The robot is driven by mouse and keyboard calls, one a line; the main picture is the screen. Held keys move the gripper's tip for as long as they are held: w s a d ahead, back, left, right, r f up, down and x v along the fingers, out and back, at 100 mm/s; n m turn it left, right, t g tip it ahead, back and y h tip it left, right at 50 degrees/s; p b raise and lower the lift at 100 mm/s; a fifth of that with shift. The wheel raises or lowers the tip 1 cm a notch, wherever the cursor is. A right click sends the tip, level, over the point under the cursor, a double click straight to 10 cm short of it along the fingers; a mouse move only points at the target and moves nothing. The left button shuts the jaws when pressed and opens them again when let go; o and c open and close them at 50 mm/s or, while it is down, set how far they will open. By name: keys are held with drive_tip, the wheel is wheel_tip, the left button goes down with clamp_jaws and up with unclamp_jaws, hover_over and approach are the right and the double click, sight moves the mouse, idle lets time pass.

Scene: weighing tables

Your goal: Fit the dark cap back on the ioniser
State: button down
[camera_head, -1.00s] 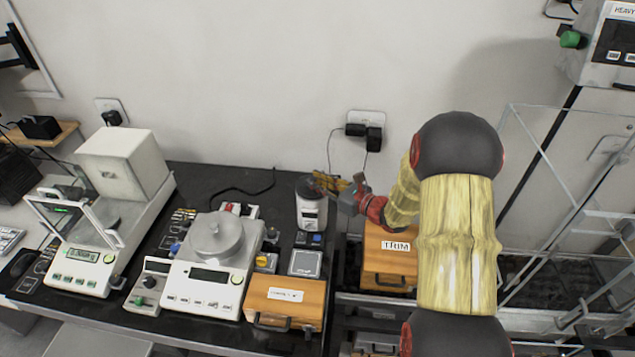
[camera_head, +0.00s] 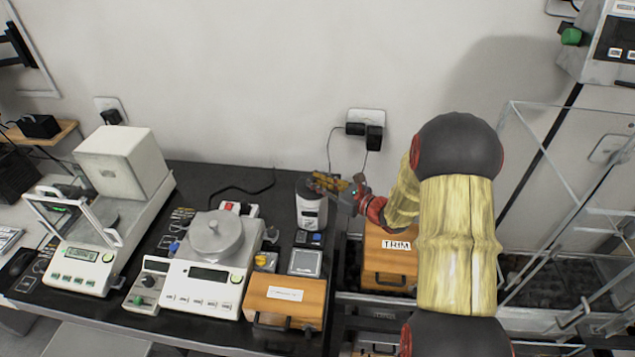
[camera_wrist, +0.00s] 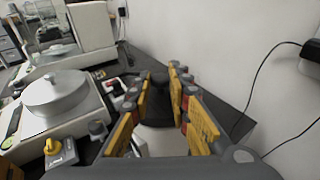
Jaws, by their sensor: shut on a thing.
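The ioniser (camera_head: 311,214) is a white upright unit at the back right of the black table, close to the wall. The dark cap (camera_head: 306,188) shows at its top, partly behind my fingers. My gripper (camera_head: 322,184) comes in from the right, shut on the cap at the ioniser's top. In the wrist view, the yellow-padded fingers (camera_wrist: 160,88) stand on either side of the dark cap (camera_wrist: 157,82), and a white surface, apparently the ioniser (camera_wrist: 160,140), shows below. Whether the cap is fully seated cannot be told.
A balance with a round pan (camera_head: 215,238) stands left of the ioniser. A wooden box (camera_head: 283,298) and a small grey-topped device (camera_head: 305,262) sit in front. The wooden TRIM box (camera_head: 390,262) is at the right. A wall socket with plugs (camera_head: 365,130) is behind.

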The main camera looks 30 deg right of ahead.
drive_tip(key=shift+f, duration=0.2)
drive_tip(key=c, duration=1.6)
unclamp_jaws()
drive_tip(key=v, duration=1.2)
